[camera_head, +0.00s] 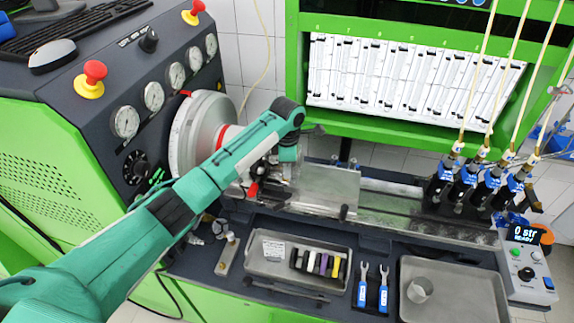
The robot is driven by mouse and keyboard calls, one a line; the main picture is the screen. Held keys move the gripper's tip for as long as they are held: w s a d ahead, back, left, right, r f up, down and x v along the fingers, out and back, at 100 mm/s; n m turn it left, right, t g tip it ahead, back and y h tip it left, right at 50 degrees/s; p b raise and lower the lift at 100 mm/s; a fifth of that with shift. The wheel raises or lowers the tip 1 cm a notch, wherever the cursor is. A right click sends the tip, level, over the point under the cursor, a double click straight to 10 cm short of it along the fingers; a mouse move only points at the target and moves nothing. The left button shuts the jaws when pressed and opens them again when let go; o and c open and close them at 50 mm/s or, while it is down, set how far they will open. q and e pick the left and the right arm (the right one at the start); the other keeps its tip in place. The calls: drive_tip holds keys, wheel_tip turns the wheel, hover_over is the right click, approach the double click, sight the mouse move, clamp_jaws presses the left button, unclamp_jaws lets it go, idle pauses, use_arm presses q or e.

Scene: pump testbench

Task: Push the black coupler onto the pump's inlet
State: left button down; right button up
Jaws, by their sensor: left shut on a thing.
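My left arm reaches in from the left across the bench, and its wrist bends down over the pump area. My left gripper (273,170) is beside the pump (257,174), right of the big round silver flywheel (202,135). The gripper is shut on a small dark thing, which looks like the black coupler, mostly hidden by the fingers and wrist. The pump is a small metal body with a red part low on its front; my forearm hides much of it. The inlet cannot be made out, so I cannot tell whether the coupler touches it. My right gripper is not in view.
Several injectors (467,182) with hoses stand at right. A gauge panel (153,96) with red buttons rises at left.

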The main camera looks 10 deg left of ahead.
use_arm(q)
drive_tip(key=shift+f, duration=0.45)
idle(0.8)
drive_tip(key=c, duration=1.2)
unclamp_jaws()
drive_tip(key=shift+o, duration=0.2)
drive_tip(key=shift+o, duration=1.7)
drive_tip(key=shift+s+r, duration=0.15)
drive_tip(key=shift+c, duration=0.5)
drive_tip(key=shift+w+r, duration=0.1)
drive_tip(key=shift+w, duration=0.1)
